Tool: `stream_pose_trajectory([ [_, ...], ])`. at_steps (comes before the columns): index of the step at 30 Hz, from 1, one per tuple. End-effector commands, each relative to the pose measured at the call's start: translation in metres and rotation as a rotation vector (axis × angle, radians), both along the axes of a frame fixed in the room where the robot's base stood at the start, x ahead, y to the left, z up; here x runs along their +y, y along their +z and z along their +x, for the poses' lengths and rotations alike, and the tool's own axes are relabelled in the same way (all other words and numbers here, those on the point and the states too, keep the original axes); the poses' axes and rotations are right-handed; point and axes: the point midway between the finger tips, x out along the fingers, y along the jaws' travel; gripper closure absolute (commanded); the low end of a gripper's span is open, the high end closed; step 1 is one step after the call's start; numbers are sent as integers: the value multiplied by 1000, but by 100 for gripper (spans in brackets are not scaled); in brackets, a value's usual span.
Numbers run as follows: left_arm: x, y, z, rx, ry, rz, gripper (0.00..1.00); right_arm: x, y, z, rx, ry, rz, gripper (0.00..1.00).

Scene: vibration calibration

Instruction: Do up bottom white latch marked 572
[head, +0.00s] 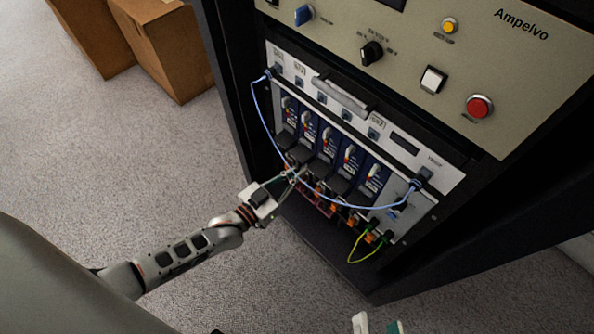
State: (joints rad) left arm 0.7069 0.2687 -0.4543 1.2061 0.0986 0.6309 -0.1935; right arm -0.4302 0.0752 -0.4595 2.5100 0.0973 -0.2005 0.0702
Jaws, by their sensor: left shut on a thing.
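The rack unit holds a row of blue modules (328,140) with white upper levers (326,134) and dark lower parts (319,168). The number 572 is not readable at this size, so I cannot tell the marked latch by its label. My left gripper (292,177) is at the lower edge of the row, towards its left half. It is shut on a small part there, which looks like a bottom latch; the fingers and a cable hide most of it.
A blue cable (259,112) loops across the modules and passes by my left gripper. A yellow-green cable (350,250) hangs at the lower right. Above is a beige panel (455,75) with knobs and a red button (479,107). Cardboard boxes (172,50) stand at upper left on open carpet.

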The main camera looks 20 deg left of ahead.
Motion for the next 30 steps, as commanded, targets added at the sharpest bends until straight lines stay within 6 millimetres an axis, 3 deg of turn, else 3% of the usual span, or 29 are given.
stream_pose_trajectory([
  [9, 0, -1, -1, 1, -1, 4, 100, 0, 0, 0, 0, 1, -1, 60],
  [10, 0, -1, -1, 1, -1, 4, 89, 0, 0, 0, 0, 1, -1, 60],
  [11, 0, -1, -1, 0, -1, 3, 87, 0, 0, 0, 0, 1, -1, 60],
  [21, 1, 0, -2, 1, 0, 1, 87, 0, -1, -2, 2, 3, -2, 60],
  [26, 7, -2, -17, 2, 0, 2, 87, 0, -1, -1, 2, 3, -1, 60],
  [30, 15, -2, -43, 4, 0, 1, 87, 0, 0, -1, 1, 2, 0, 60],
])
